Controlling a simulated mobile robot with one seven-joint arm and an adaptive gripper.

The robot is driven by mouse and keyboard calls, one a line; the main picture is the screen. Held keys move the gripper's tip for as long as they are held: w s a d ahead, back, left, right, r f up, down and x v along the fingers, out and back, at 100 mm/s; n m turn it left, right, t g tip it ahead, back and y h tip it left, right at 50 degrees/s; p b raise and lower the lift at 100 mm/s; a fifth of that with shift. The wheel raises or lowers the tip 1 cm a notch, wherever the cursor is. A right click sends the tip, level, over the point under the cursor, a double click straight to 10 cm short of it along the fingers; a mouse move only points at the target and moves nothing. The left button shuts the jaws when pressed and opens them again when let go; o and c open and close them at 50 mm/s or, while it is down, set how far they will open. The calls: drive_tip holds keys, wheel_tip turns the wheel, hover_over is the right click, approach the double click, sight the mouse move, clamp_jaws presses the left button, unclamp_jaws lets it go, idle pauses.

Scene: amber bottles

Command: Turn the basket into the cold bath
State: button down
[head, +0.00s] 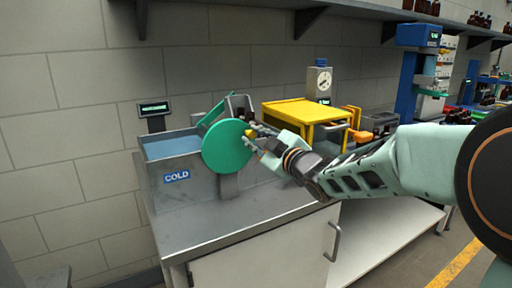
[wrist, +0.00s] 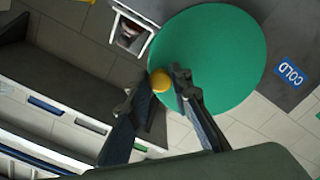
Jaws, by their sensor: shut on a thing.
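The cold bath (head: 170,178) is a steel tank of bluish water with a blue COLD label, at the left of the bench. A green disc (head: 227,147) with a yellow knob (wrist: 160,80) stands upright at its front right. My gripper (head: 252,138) comes from the right and is shut on the knob near the disc's rim. The wrist view also shows the gripper (wrist: 157,88) with the knob between its fingertips. The basket (head: 239,104) shows above and behind the disc, outside the water; its pale frame (wrist: 120,28) holds something brownish. The disc hides its lower part.
A yellow box-like rack (head: 300,112) stands right behind my gripper. A dial device (head: 319,80) and a small display (head: 153,108) stand at the back. A shelf (head: 280,8) runs overhead. The bench front (head: 240,222) is clear.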

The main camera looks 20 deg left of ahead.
sight(230, 125)
drive_tip(key=shift+s+a+r+n+b, duration=0.25)
drive_tip(key=shift+s+r+n+b, duration=0.1)
drive_tip(key=shift+n+b, duration=0.5)
drive_tip(key=shift+s+a+r+n+b, duration=0.25)
drive_tip(key=shift+r+n+b, duration=0.1)
drive_tip(key=shift+n+b, duration=0.5)
drive_tip(key=shift+s+a+r+n+b, duration=0.25)
drive_tip(key=shift+r+n+b, duration=0.1)
drive_tip(key=shift+n+b, duration=0.5)
drive_tip(key=shift+s+a+r+n+b, duration=0.2)
drive_tip(key=shift+s+a+n+b, duration=0.15)
drive_tip(key=shift+n+b, duration=0.5)
drive_tip(key=shift+s+a+r+n+b, duration=0.15)
drive_tip(key=shift+s+a+n+b, duration=0.15)
drive_tip(key=shift+n+b, duration=0.5)
drive_tip(key=shift+s+a+r+n+b, duration=0.15)
drive_tip(key=shift+s+a+n+b, duration=0.25)
drive_tip(key=shift+n+b, duration=0.55)
drive_tip(key=shift+s, duration=0.15)
drive_tip(key=c, duration=1.8)
unclamp_jaws()
drive_tip(key=shift+o, duration=0.3)
drive_tip(key=shift+d, duration=0.1)
